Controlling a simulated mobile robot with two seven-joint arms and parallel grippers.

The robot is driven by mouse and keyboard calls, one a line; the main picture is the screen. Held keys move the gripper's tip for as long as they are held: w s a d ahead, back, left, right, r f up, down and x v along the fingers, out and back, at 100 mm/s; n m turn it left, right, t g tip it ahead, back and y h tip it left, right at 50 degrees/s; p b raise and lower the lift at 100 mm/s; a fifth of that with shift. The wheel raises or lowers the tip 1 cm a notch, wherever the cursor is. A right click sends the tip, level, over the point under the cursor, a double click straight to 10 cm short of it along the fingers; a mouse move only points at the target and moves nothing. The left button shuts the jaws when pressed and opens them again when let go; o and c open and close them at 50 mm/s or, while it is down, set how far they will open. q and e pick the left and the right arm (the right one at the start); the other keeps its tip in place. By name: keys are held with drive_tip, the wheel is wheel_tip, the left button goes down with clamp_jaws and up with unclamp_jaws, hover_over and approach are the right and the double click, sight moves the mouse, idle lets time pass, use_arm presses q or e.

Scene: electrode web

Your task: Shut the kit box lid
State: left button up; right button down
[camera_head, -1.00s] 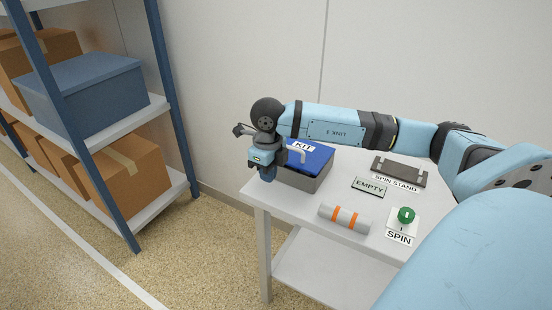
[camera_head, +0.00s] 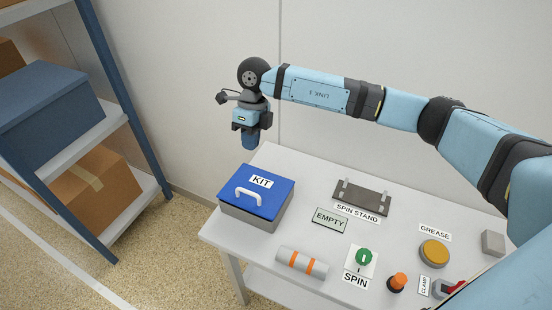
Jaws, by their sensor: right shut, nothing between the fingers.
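The kit box (camera_head: 249,217) stands at the left end of the white table. It has grey walls and a blue lid (camera_head: 268,192) with a white handle and a KIT label. The lid lies flat over the box and looks closed. My right gripper (camera_head: 250,143) is shut and empty, pointing down. It is raised behind the box near the wall, apart from the lid. My left gripper is not in view.
On the table (camera_head: 270,158) are a dark spin stand (camera_head: 362,198), an EMPTY plate (camera_head: 329,220), a grey roller with orange bands (camera_head: 302,262), a green SPIN knob (camera_head: 364,257), an orange knob (camera_head: 398,282) and a grease tin (camera_head: 434,251). A shelf (camera_head: 120,110) stands left.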

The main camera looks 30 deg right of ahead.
drive_tip(key=p, duration=0.3)
hover_over(250, 197)
wheel_tip(250, 197, down, 12)
drive_tip(key=shift+a+f, duration=0.1)
drive_tip(key=shift+f, duration=0.2)
